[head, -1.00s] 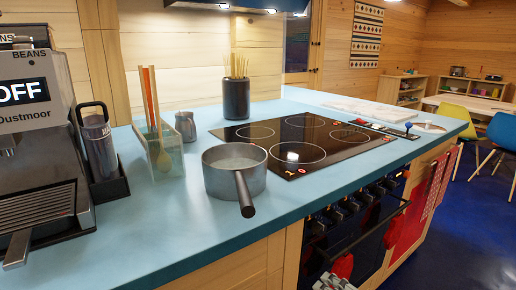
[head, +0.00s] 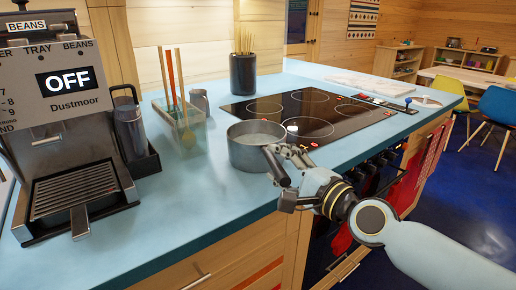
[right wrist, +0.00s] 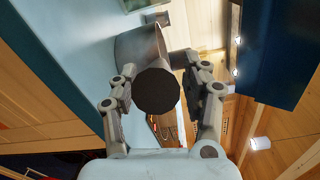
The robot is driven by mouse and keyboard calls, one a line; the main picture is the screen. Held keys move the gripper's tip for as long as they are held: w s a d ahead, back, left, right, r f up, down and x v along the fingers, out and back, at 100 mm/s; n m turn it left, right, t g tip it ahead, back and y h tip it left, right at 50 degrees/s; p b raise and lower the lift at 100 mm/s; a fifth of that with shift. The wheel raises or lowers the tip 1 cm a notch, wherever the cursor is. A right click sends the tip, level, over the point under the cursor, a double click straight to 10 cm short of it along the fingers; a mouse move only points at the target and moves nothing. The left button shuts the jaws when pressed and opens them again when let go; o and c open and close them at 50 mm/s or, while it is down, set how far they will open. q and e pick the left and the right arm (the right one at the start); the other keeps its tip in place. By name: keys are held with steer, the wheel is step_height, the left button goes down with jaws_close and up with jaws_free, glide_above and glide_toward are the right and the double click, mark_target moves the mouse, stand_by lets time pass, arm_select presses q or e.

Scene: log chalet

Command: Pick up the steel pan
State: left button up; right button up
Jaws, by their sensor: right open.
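The steel pan (head: 248,150) stands upright on the blue counter, left of the hob, its dark-tipped handle pointing toward the front edge. My right gripper (head: 284,172) is at the handle, with its arm coming in from the right. In the right wrist view the round black handle end (right wrist: 157,92) faces the camera between the two open fingers, with visible space on both sides, and the pan body (right wrist: 138,45) shows behind it. The jaws are open and not closed on the handle. My left gripper is not in view.
A black induction hob (head: 305,115) lies right of the pan. A glass box with utensils (head: 184,132) and a small metal jug (head: 200,102) stand behind left. A coffee machine (head: 72,130) fills the left. A black pot of sticks (head: 243,74) stands at the back.

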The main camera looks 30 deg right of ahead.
steer(key=shift+w+a, duration=0.1)
steer(key=shift+w, duration=1.15)
steer(key=shift+s, duration=0.1)
steer(key=shift+c, duration=0.2)
jaws_close()
steer(key=shift+r, duration=0.15)
